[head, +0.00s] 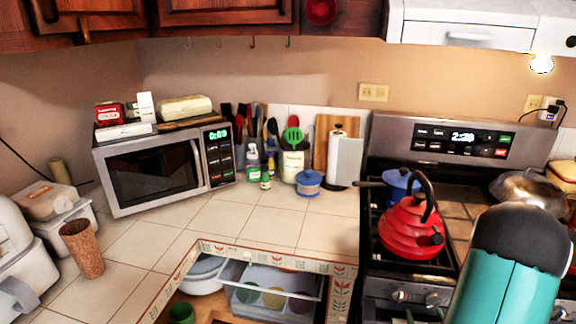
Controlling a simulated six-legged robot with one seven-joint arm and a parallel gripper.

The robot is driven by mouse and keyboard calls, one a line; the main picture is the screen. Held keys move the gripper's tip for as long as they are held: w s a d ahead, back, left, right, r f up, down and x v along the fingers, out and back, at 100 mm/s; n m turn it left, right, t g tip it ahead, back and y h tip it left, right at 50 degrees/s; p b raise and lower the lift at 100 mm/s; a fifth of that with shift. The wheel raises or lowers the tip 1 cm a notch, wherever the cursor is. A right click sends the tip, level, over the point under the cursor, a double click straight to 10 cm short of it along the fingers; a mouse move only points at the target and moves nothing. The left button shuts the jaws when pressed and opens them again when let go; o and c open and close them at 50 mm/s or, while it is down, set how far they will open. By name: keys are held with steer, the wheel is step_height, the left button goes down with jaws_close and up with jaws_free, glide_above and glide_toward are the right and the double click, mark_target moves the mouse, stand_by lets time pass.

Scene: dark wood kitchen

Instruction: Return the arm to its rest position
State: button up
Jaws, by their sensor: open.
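A teal and black rounded part, which looks like a link of my own arm (510,270), rises at the lower right corner. It stands in front of the stove (440,290) and hides part of its right side. My gripper is not in view, so its place and anything near it cannot be seen.
A red kettle (408,230) and a blue pot (400,186) stand on the stove, left of the arm link. A microwave (150,176), a paper towel roll (345,160) and a cork-coloured cup (82,250) stand on the tiled counter. An open drawer (275,290) shows below the counter.

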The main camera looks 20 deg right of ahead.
steer(key=w+a+r+n+g+y, duration=0.1)
steer(key=w+a+r+g, duration=0.1)
steer(key=w+a+r, duration=0.4)
steer(key=w+a+r+n+g+y, duration=0.1)
steer(key=w+a+r+g, duration=0.15)
steer(key=a+r, duration=0.55)
steer(key=s+a+r+g+y, duration=0.1)
steer(key=s+a+r, duration=0.2)
steer(key=a, duration=0.3)
steer(key=s+a+r+n+g+y, duration=0.1)
steer(key=s+a+r+y, duration=0.1)
steer(key=s+a+r, duration=0.2)
steer(key=s+a+r+g+y, duration=0.1)
steer(key=s+a+r, duration=0.2)
steer(key=s+a, duration=0.3)
steer(key=a, duration=0.4)
steer(key=shift+a+r+g+y, duration=0.2)
steer(key=shift+r+g+y, duration=0.1)
steer(key=shift+g+y, duration=0.1)
